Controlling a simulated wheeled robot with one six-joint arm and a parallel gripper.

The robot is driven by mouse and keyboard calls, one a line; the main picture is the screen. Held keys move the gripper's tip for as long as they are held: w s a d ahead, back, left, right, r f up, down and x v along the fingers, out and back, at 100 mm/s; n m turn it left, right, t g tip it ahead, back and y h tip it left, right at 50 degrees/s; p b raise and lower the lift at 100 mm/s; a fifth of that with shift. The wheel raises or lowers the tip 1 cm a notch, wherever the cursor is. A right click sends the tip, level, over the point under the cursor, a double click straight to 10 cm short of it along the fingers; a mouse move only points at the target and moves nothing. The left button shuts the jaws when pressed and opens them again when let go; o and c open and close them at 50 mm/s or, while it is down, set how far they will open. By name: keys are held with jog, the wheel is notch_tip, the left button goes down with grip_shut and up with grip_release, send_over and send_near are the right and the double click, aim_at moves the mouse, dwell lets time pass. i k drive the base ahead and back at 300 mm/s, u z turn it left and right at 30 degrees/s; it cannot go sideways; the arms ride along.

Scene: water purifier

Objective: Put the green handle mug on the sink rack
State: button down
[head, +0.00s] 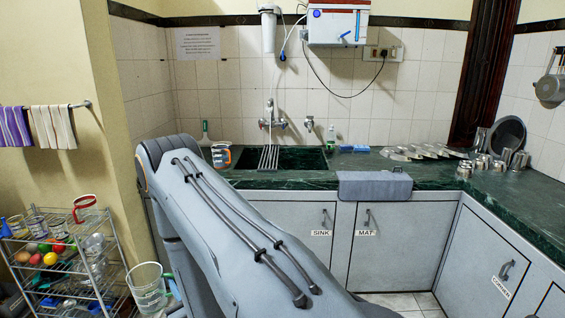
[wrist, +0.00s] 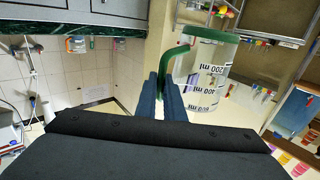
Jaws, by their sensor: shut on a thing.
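The green handle mug is clear with dark measuring marks. It fills the upper right of the wrist view (wrist: 208,72), and it also shows at the lower left of the head view (head: 147,288), below counter height. My gripper (wrist: 172,88) is shut on the mug's green handle, with the cup body beside the fingers. In the head view the fingers are hidden behind my arm. The sink rack (head: 269,157) is a set of pale bars across the left part of the dark green sink. My arm hides part of the counter before it.
An orange-handled mug (head: 221,155) stands on the counter left of the sink. A wire shelf (head: 100,262) at the left holds several items, with a red-handled mug (head: 85,208) on top. A grey mat (head: 374,185) hangs over the counter edge. A tap (head: 270,122) rises behind the rack.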

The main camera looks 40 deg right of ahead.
aim_at(272, 154)
jog(key=z, duration=1.65)
jog(key=i, duration=0.4)
jog(key=u, duration=0.2)
